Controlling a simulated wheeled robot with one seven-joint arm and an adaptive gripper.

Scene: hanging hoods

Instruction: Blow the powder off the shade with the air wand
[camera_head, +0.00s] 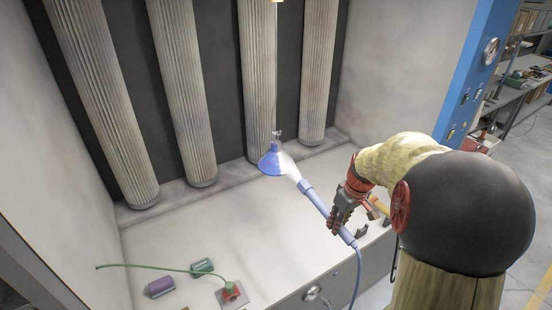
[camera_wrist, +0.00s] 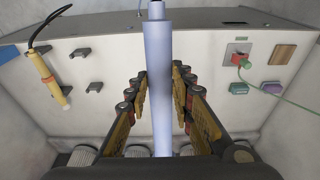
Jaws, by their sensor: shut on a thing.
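The shade (camera_head: 272,161) is a blue cone hanging point-up from a small hook on a thin vertical line in the head view. The air wand (camera_head: 316,201) is a pale blue tube slanting up-left, with its tip close to the shade's right side. A whitish haze (camera_head: 291,170) lies between the tip and the shade; I cannot tell how much is powder on the surface. My gripper (camera_head: 343,211) is shut on the wand's shaft, right of and below the shade. In the wrist view the wand (camera_wrist: 158,55) runs between the fingers (camera_wrist: 158,92); the shade does not show there.
Tall pleated filter columns (camera_head: 180,90) line the booth's back wall.

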